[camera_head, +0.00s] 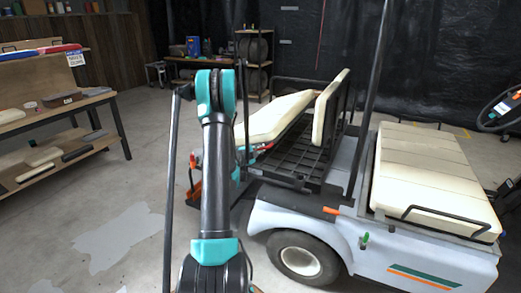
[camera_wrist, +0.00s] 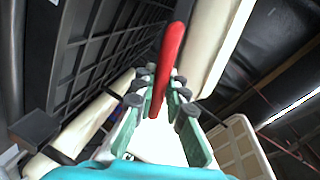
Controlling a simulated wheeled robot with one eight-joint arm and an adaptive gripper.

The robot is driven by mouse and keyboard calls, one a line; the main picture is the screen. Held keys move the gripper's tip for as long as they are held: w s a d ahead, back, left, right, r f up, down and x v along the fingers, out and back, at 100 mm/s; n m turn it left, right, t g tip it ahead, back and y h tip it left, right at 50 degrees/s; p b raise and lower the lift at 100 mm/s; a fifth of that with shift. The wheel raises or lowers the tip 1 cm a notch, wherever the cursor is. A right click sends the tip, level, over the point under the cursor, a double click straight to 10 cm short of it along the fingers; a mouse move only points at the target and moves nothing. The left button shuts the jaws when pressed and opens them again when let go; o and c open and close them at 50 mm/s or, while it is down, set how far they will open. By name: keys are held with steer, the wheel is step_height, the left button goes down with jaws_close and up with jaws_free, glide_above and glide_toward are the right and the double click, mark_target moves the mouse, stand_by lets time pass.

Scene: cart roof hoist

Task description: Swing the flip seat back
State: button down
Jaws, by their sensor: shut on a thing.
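The flip seat's cream cushion (camera_head: 275,117) is tilted at the rear of the white cart, its right end raised towards the cream backrest (camera_head: 331,103). In the wrist view, a red handle (camera_wrist: 170,58) runs between the fingers of my gripper (camera_wrist: 162,88), which is shut on it. Cream cushion surfaces (camera_wrist: 212,40) lie just beyond and beside the handle. In the head view my arm stands in front of the seat's left end and mostly hides my gripper.
The black slatted rear deck (camera_head: 300,150) lies below the seat. The cart's front bench (camera_head: 425,165) and a dark roof post (camera_head: 368,100) stand to the right. A wooden workbench (camera_head: 60,105) is at left. The floor between bench and cart is open.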

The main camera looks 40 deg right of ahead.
steer(key=c, duration=1.5)
jaws_free()
steer(key=shift+c, duration=0.2)
steer(key=shift+a, duration=0.1)
steer(key=v, duration=1.1)
steer(key=shift+a, duration=0.35)
steer(key=shift+s+r, duration=0.1)
steer(key=shift+s, duration=0.05)
